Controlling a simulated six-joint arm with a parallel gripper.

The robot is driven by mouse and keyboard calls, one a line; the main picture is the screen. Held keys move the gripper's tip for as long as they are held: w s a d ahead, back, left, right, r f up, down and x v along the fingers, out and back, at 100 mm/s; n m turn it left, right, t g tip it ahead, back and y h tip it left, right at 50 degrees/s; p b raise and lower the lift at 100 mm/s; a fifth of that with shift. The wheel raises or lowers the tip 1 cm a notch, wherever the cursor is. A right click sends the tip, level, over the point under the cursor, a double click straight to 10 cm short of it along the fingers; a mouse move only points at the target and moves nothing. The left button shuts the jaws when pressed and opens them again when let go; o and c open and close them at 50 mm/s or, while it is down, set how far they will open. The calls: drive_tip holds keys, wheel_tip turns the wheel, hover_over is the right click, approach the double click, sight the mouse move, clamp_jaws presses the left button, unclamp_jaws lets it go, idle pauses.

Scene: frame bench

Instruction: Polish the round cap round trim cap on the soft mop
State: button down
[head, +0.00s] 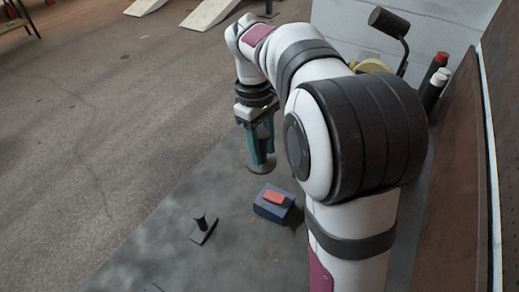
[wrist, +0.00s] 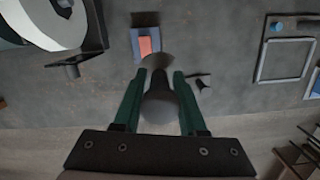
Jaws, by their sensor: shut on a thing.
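My gripper (head: 262,150) hangs above the bench with its teal fingers shut on a grey round piece, which I take for the round trim cap (head: 262,167). Its flat disc end shows below the fingertips. In the wrist view, the cap (wrist: 160,105) lies between the fingers (wrist: 157,85), its flared disc beyond the tips. A pale yellow round thing (head: 375,65), perhaps the soft mop, shows behind my arm. My arm hides much of it, and the cap is well apart from it.
A blue block with an orange top (head: 264,210) and a small black post on a base (head: 203,228) stand on the bench. A black lamp-like head (head: 389,22) and dark cylinders (head: 433,88) stand at back right. A grey square frame (wrist: 258,62) lies right in the wrist view.

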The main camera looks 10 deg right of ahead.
sight(268, 136)
drive_tip(key=r+m, duration=0.2)
drive_tip(key=s+r+m, duration=0.1)
drive_tip(key=shift+d, duration=0.4)
drive_tip(key=w+d+r+n, duration=0.2)
drive_tip(key=d+r+n, duration=0.1)
drive_tip(key=d+n, duration=0.4)
drive_tip(key=w+d+r+n+t, duration=0.1)
drive_tip(key=w+d+r+n, duration=0.2)
drive_tip(key=d+n, duration=0.4)
drive_tip(key=d+r, duration=0.1)
drive_tip(key=d, duration=0.5)
drive_tip(key=shift+h, duration=0.4)
drive_tip(key=shift+f, duration=0.1)
drive_tip(key=shift+w+f, duration=0.1)
drive_tip(key=shift+f, duration=3.25)
drive_tip(key=shift+f, duration=0.45)
drive_tip(key=shift+r, duration=0.9)
